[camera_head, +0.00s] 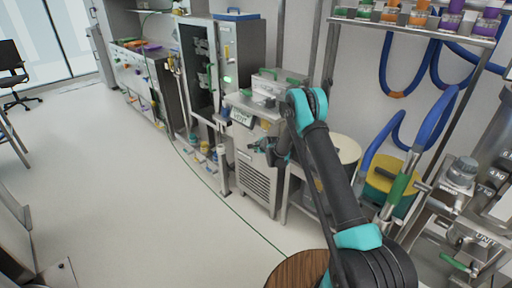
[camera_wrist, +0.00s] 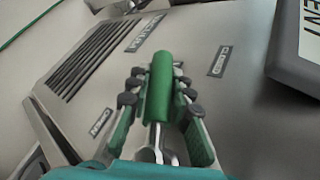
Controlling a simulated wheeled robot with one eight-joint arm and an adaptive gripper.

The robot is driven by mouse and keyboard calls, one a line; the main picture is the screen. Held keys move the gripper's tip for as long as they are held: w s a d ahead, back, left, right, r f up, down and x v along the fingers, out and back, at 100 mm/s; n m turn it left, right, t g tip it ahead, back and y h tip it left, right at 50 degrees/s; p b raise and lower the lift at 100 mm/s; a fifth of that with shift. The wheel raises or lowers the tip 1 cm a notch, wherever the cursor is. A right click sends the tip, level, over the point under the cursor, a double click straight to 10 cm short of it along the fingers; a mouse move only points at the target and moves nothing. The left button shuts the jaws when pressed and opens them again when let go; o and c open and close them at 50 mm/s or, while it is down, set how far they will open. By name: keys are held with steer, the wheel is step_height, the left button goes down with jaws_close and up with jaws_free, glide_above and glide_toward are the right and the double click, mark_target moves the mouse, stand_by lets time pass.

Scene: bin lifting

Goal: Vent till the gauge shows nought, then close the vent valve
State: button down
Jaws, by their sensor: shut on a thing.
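The vent valve's green handle (camera_wrist: 160,88) is upright in the wrist view, on a metal stem at the front of a grey cabinet (camera_head: 256,178). My gripper (camera_wrist: 160,90) is shut on this handle, with a finger on either side. A small plate reading CLOSED (camera_wrist: 220,60) is to the right of the handle, and another that seems to read OPEN (camera_wrist: 101,122) is to its left. In the head view my gripper (camera_head: 258,145) is at the cabinet's front, partly behind my arm. I cannot make out a gauge reading.
A sign (camera_head: 242,117) is above the cabinet's front; its plate edge (camera_wrist: 290,75) comes close at the wrist view's upper right. A glass-fronted cabinet (camera_head: 205,65) stands to the left. A round wooden top (camera_head: 298,268) is near the bottom. The floor at left is open.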

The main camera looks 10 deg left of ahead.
steer(key=shift+s+d+f+g+h, duration=0.15)
steer(key=shift+f+g+h, duration=0.15)
steer(key=shift+g+h, duration=0.1)
steer(key=shift+s+d+f+g+h, duration=0.1)
steer(key=shift+d+f+g+h, duration=0.05)
steer(key=shift+f+g+h, duration=0.2)
steer(key=shift+n, duration=0.3)
steer(key=c, duration=1.3)
jaws_free()
steer(key=shift+c, duration=0.2)
steer(key=shift+r, duration=0.1)
steer(key=v, duration=1.2)
steer(key=shift+c, duration=0.5)
